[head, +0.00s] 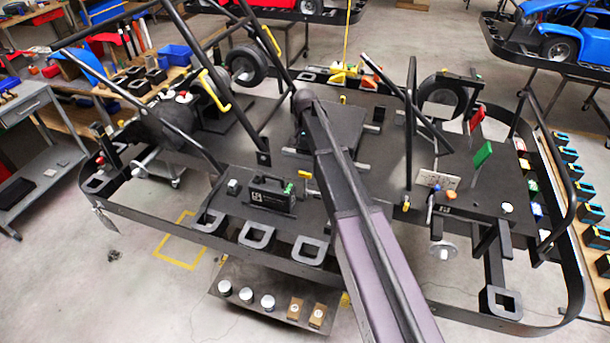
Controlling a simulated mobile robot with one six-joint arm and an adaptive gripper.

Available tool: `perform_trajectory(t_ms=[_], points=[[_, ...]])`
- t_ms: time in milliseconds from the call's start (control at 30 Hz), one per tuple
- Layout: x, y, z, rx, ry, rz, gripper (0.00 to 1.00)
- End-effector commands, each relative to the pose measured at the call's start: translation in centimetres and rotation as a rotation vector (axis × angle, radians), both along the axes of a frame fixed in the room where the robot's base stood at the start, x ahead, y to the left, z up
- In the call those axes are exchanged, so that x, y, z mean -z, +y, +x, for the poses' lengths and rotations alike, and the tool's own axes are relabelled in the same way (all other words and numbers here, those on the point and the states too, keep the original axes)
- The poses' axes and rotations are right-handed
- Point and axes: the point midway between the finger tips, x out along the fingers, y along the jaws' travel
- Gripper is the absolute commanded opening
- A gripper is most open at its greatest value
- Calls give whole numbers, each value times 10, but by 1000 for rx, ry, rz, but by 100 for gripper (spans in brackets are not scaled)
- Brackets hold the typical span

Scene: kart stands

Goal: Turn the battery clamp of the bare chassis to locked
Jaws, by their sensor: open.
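The bare chassis (385,176) is a black kart frame with flat plates, filling the middle of the head view. A black battery-like box (268,198) with a handle and a pale label sits on its front left plate. A small green piece (289,188) stands at the box's right end, and a small yellow handle (305,175) is just behind it. Either may be the battery clamp; its setting is too small to tell. My dark arm reaches up from the bottom over the chassis, right of the box. My gripper's fingers do not show; the arm hides that area.
Red (477,118) and green (483,154) flags stand on the right plate. Black tubes rise at the back left. A low shelf (255,312) with pucks and small boxes is below the front edge. A grey cart (40,128) stands left.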

Motion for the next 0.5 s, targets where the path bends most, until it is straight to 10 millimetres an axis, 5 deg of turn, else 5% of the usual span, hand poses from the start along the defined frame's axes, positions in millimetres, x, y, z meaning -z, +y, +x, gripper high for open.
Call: perform_trajectory(t_ms=[500], points=[[44, 0, 0, 0, 0, 0, 100]])
